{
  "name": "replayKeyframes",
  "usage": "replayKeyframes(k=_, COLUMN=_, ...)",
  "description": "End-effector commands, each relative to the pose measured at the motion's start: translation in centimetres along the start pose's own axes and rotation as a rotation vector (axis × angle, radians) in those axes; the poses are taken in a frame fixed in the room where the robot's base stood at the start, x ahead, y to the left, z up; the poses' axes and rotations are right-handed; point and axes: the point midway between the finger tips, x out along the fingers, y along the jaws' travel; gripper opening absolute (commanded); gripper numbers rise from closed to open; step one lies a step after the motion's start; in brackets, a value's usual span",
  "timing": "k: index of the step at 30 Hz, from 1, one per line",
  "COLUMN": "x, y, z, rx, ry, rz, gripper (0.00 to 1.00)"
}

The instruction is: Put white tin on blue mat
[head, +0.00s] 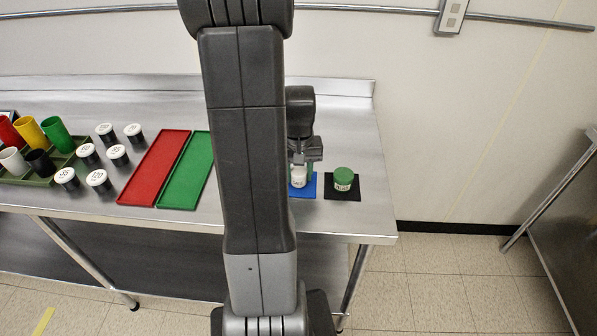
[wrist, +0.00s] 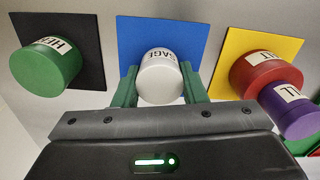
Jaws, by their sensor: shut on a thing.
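The white tin (wrist: 160,77), with a label that seems to read SAGE, is between the two green fingers of my gripper (wrist: 160,90). My gripper is shut on it. In the head view the white tin (head: 298,178) shows below my gripper (head: 303,168). The blue mat (wrist: 148,36) lies flat under or just behind the tin in the wrist view; in the head view the blue mat (head: 306,190) is partly hidden by my arm. The tin is over the blue mat; I cannot tell whether it touches it.
A green tin (head: 343,178) stands on a black mat (head: 343,194) at right. A yellow mat (wrist: 286,42) holds a red tin (wrist: 262,72), with a purple tin (wrist: 292,110) close by. Red (head: 150,170) and green (head: 180,185) trays and several white-lidded jars (head: 98,178) lie left.

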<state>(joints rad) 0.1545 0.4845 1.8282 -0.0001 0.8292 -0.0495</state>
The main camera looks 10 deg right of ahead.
Motion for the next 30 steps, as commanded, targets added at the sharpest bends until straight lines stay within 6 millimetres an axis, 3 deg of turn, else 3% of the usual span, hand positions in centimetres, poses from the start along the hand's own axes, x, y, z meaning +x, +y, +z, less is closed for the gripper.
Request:
replayKeyframes(k=10, x=0.4, y=0.0, z=0.0, rx=0.000, ry=0.001, rz=0.000, gripper=0.14)
replayKeyframes(k=11, x=0.3, y=0.0, z=0.0, rx=0.000, ry=0.001, rz=0.000, gripper=0.42)
replayKeyframes(k=14, x=0.3, y=0.0, z=0.0, rx=0.000, ry=0.001, rz=0.000, gripper=0.60)
replayKeyframes(k=23, x=0.1, y=0.0, z=0.0, rx=0.000, ry=0.001, rz=0.000, gripper=0.60)
replayKeyframes(k=26, x=-0.5, y=0.0, z=-0.1, rx=0.000, ry=0.003, rz=0.000, gripper=0.60)
replayKeyframes(k=30, x=-2.7, y=0.0, z=-0.1, rx=0.000, ry=0.006, rz=0.000, gripper=0.60)
